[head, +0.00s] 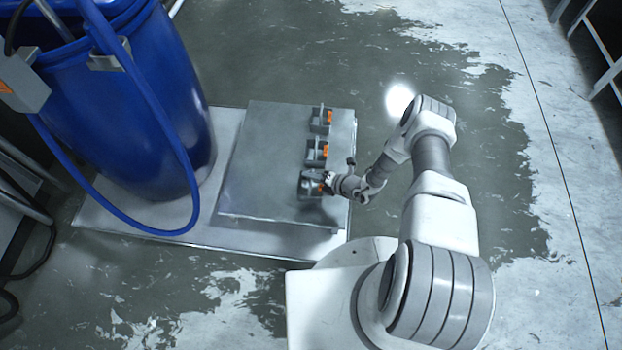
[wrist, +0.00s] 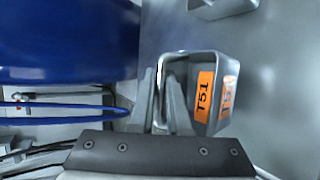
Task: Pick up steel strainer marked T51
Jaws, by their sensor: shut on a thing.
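The steel strainer marked T51 (wrist: 216,68) is a grey, open, box-like piece with an orange label in the wrist view. In the head view the same strainer (head: 308,188) is the nearest of three in a row, partly hidden by my gripper. My gripper (head: 324,181) reaches it from the right. In the wrist view my gripper (wrist: 162,78) is shut on the strainer's left wall, with one finger outside and one inside. I cannot tell whether the strainer touches the plate.
Two similar strainers with orange labels, a middle one (head: 316,152) and a far one (head: 320,121), stand on the grey metal plate (head: 262,165). A blue drum (head: 140,110) with a blue hose (head: 160,130) stands to the left. Wet floor lies open beyond.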

